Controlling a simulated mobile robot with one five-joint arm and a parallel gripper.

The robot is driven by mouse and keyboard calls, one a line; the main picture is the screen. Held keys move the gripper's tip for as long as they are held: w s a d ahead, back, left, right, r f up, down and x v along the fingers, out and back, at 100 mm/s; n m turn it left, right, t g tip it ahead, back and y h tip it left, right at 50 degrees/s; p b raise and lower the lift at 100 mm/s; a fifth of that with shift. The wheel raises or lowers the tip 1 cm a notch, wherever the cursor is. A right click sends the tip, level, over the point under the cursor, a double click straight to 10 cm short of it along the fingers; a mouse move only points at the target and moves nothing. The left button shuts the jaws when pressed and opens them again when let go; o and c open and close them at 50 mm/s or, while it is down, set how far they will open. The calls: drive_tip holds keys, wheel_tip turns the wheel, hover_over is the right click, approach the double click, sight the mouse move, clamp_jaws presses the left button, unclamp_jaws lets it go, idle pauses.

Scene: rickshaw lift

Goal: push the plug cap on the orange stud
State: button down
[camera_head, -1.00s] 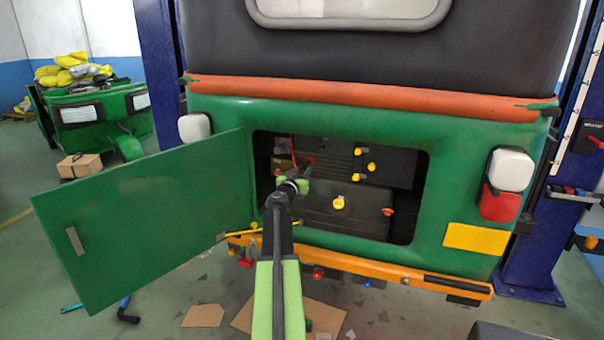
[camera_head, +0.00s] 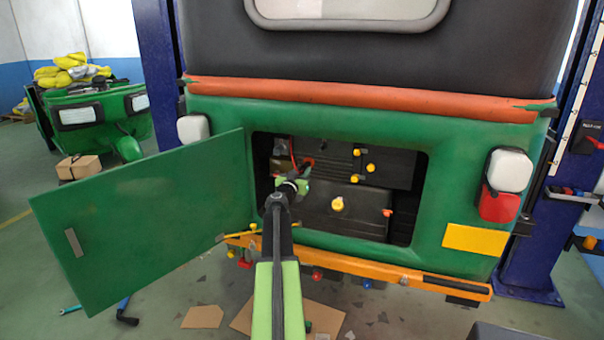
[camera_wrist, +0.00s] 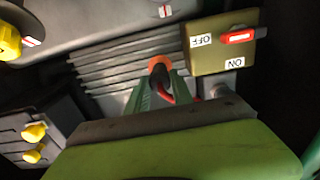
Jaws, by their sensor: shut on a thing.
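My gripper (camera_wrist: 163,92) is shut on the dark plug cap (camera_wrist: 159,76), with a red lead running off beside its right jaw. The orange stud (camera_wrist: 158,62) shows as an orange rim just past the cap's far end in the wrist view. The cap covers its middle, and I cannot tell whether the cap is seated or only in front of it. In the head view my gripper (camera_head: 299,187) is inside the open engine bay, just below a small orange-red spot, and the cap is hidden by my arm.
A switch box (camera_wrist: 222,45) with a red lever and OFF/ON labels stands close right of the stud. Ribbed dark casing (camera_wrist: 110,75) lies behind. Yellow knobs (camera_wrist: 34,132) sit at left. The green door (camera_head: 150,215) hangs open left of the bay opening.

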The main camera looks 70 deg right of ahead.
drive_tip(key=shift+d, duration=0.45)
idle(1.0)
drive_tip(key=c, duration=1)
unclamp_jaws()
drive_tip(key=shift+c, duration=0.2)
drive_tip(key=shift+c, duration=0.6)
drive_tip(key=shift+a, duration=0.1)
drive_tip(key=a, duration=0.7)
drive_tip(key=shift+s+a, duration=0.2)
drive_tip(key=shift+a, duration=0.2)
drive_tip(key=a, duration=1.1)
drive_tip(key=shift+s, duration=0.25)
